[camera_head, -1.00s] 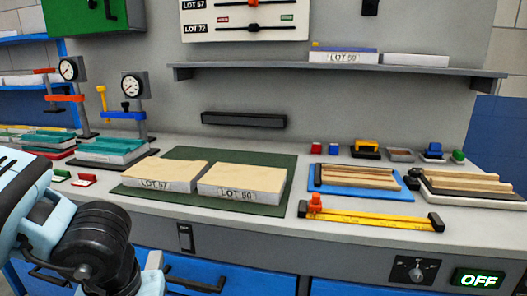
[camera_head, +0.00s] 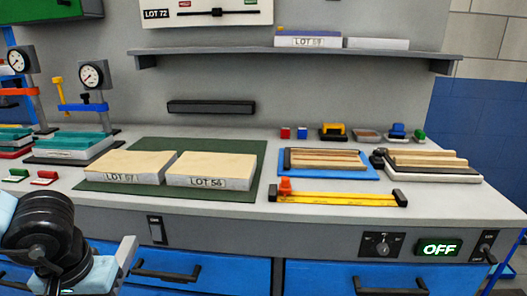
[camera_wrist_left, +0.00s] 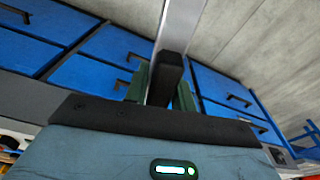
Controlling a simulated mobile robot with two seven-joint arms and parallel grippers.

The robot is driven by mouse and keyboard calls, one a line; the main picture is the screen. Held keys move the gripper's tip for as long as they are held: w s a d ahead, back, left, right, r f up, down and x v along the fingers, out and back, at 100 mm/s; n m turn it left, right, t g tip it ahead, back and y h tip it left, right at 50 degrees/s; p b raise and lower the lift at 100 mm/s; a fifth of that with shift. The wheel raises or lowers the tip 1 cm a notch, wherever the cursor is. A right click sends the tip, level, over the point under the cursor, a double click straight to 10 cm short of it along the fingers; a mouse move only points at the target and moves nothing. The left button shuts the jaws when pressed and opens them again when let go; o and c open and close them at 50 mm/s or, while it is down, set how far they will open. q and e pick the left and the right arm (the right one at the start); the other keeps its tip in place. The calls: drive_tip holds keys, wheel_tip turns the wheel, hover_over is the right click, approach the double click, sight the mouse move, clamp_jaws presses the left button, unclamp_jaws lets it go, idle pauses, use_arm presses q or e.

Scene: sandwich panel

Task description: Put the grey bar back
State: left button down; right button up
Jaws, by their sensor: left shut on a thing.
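My left gripper (camera_wrist_left: 162,92) is shut on a grey bar (camera_wrist_left: 181,22) in the left wrist view. The dark end of the bar sits between the green fingers, and its light grey length runs up out of the picture. In the head view only my left wrist shows at the lower left, with a light grey piece (camera_head: 125,264) beside it, probably part of the bar. The fingers are hidden there. A dark, empty rail (camera_head: 211,107) is fixed to the wall above the bench. My right gripper is not in view.
The bench holds two lot panels (camera_head: 210,169) on a green mat (camera_head: 255,180), a yellow bar clamp (camera_head: 335,198), wood strips on a blue tray (camera_head: 290,168), and gauge stands (camera_head: 93,76) at the left. A shelf (camera_head: 300,57) juts out above. Blue drawers (camera_head: 340,279) are below.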

use_arm(q)
drive_tip(key=s+a+r+n, duration=0.2)
drive_tip(key=a+r+n, duration=0.15)
drive_tip(key=a, duration=0.95)
drive_tip(key=s+a+f+n, duration=0.2)
drive_tip(key=s+a+f, duration=0.2)
drive_tip(key=a, duration=0.1)
drive_tip(key=shift+s+a+f+y, duration=0.3)
drive_tip(key=shift+a, duration=0.05)
drive_tip(key=shift+d+f, duration=0.1)
drive_tip(key=shift+d, duration=0.1)
